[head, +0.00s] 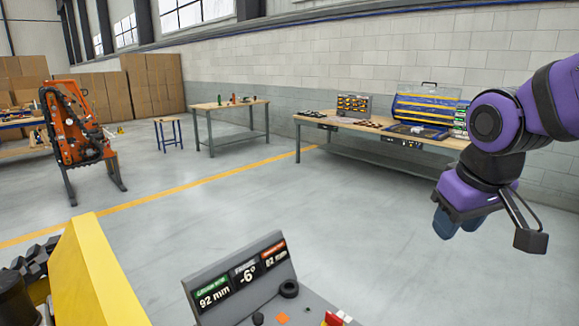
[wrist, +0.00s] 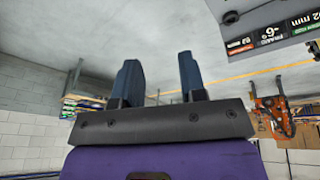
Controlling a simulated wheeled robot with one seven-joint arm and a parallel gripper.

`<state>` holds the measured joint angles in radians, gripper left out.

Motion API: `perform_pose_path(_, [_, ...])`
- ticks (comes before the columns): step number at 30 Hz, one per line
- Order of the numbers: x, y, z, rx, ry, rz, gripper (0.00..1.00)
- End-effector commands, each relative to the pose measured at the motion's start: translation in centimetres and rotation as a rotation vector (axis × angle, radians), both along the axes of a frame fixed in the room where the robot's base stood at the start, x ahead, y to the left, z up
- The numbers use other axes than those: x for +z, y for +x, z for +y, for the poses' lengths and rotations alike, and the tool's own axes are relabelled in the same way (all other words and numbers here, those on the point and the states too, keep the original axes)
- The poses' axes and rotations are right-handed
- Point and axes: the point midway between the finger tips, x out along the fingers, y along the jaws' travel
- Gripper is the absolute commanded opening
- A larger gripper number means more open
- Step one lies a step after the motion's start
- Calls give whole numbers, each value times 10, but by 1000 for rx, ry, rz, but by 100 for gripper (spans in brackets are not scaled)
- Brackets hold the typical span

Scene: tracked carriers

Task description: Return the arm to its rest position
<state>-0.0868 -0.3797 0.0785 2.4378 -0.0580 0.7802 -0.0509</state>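My purple and black arm hangs at the right of the head view, raised over open floor. My gripper (head: 459,222) points downward there, with blue-grey fingers, clear of any bench. In the wrist view my gripper (wrist: 160,80) shows two dark fingers standing well apart with nothing between them. The gripper is open and empty. The wrist view is turned over, with the floor at the top of the picture.
A console (head: 238,272) with a "92 mm" display stands at the front, beside a yellow panel (head: 90,275). A workbench (head: 385,132) with bins and tools stands behind the arm. An orange machine (head: 75,125) is at left. The grey floor (head: 330,225) between is clear.

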Motion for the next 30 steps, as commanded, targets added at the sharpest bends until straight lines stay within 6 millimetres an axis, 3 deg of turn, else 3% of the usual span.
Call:
perform_pose_path(6, [29,-50,-26,-120,53,-83,38])
perform_pose_path(13, [42,-89,-40,-204,101,-138,38])
perform_pose_path(18, [43,-101,-43,-228,117,-152,38])
perform_pose_path(30, [43,-101,-44,-229,117,-152,38])
